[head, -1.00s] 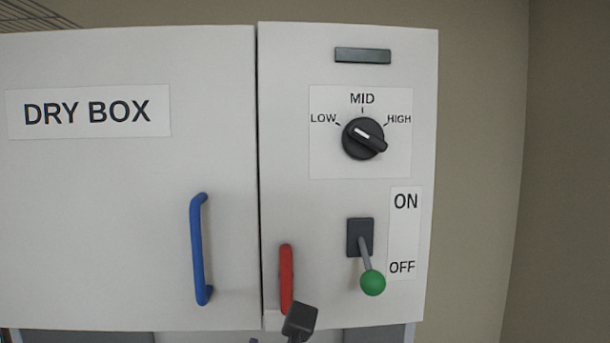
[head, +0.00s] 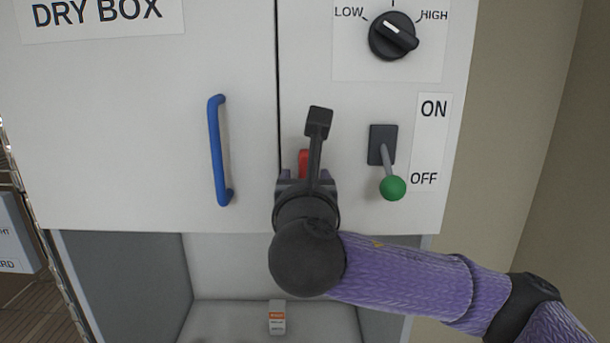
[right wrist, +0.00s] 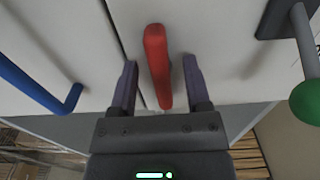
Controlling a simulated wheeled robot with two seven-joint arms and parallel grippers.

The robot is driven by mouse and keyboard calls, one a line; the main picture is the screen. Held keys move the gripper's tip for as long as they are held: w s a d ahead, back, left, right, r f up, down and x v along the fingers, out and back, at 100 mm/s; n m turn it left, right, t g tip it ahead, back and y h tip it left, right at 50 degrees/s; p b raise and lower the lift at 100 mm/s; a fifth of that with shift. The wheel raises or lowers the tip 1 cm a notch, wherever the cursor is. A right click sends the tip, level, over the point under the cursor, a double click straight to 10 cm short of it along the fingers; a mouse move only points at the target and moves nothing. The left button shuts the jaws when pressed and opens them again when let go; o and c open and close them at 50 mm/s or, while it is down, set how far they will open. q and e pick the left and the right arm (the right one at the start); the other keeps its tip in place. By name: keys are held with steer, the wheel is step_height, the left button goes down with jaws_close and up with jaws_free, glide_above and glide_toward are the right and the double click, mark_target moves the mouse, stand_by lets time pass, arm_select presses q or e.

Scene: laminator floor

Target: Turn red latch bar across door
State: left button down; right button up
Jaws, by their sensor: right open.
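The red latch bar (head: 304,160) hangs upright on the panel just right of the door seam, mostly hidden behind my right gripper in the head view. In the right wrist view the red latch bar (right wrist: 157,62) stands between the two fingers, its lower end between the fingertips. My right gripper (right wrist: 157,68) is open, one finger on each side of the bar, with gaps showing. It also shows in the head view (head: 305,180). The dry box door (head: 120,140) is left of the seam and looks shut. My left gripper is not in view.
A blue door handle (head: 217,150) is left of the latch. A lever with a green knob (head: 393,188) is close on the right, beside the OFF label. A black dial (head: 393,36) is above. A small box (head: 277,317) stands in the open bay below.

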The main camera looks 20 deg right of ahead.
steer(key=shift+c, duration=0.3)
jaws_close()
steer(key=shift+m, duration=0.3)
steer(key=shift+s+d+f+m+b, duration=0.1)
steer(key=shift+d+f+m+b, duration=0.3)
steer(key=shift+m, duration=2.45)
steer(key=shift+d+f+m+b, duration=0.15)
steer(key=shift+m+b, duration=0.5)
steer(key=shift+m, duration=2.25)
steer(key=shift+s+d+f+m+b, duration=0.15)
steer(key=shift+f+m+b, duration=0.25)
steer(key=shift+m, duration=2.45)
steer(key=shift+w, duration=0.1)
steer(key=shift+o, duration=0.3)
jaws_free()
steer(key=shift+r, duration=0.1)
